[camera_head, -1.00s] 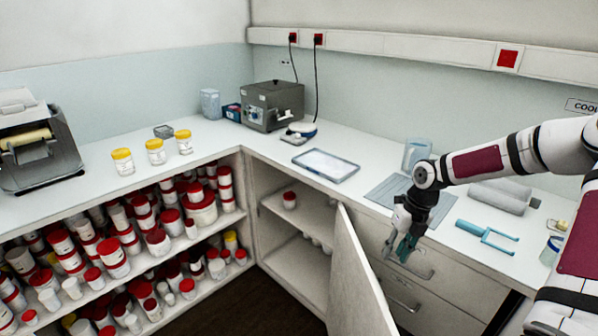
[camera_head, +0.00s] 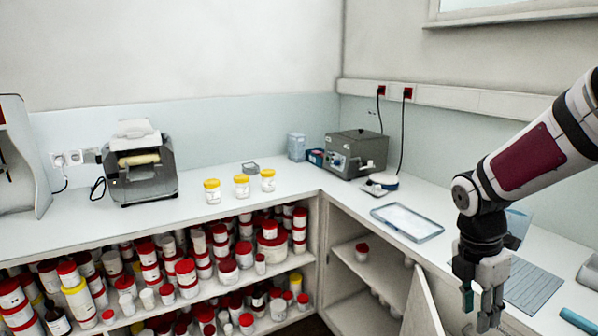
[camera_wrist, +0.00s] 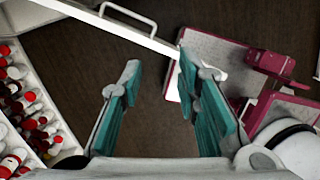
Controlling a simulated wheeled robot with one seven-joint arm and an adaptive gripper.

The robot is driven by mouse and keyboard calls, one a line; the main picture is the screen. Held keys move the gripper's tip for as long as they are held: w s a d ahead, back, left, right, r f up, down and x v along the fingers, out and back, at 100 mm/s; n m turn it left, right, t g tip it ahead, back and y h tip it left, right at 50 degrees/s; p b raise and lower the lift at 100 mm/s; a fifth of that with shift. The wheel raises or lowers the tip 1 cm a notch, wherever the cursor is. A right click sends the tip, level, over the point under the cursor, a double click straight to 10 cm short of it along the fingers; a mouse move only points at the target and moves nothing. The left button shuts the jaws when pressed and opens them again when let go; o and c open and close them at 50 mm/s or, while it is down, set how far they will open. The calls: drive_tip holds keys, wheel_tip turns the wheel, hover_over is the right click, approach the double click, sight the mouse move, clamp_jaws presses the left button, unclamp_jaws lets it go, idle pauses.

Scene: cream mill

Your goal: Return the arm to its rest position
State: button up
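My gripper (camera_head: 484,312) hangs down at the lower right of the head view, in front of the counter's front edge. In the wrist view my gripper (camera_wrist: 160,100) has its two teal fingers spread apart, with only dark floor (camera_wrist: 155,75) between them. It is open and holds nothing. My arm comes in from the right edge of the head view and bends down at the wrist.
An open cabinet door (camera_head: 422,305) stands left of my gripper; the wrist view also shows a white panel edge with a handle (camera_wrist: 128,14). Shelves (camera_head: 290,262) hold many red-lidded jars. The counter (camera_head: 330,190) carries a tray (camera_head: 407,222), a grey machine (camera_head: 356,152) and yellow-lidded jars (camera_head: 241,185).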

drive_tip(key=s+a+r+m+t+y, duration=0.1)
drive_tip(key=s+a+r+m+t, duration=0.1)
drive_tip(key=s+a+r+m, duration=0.5)
drive_tip(key=s+a+r+m+t+y, duration=0.1)
drive_tip(key=s+a+r+m+t, duration=0.2)
drive_tip(key=m, duration=1.1)
drive_tip(key=shift+s+a+r+t, duration=0.3)
drive_tip(key=shift+s+a+r, duration=1.6)
drive_tip(key=shift+s, duration=1.15)
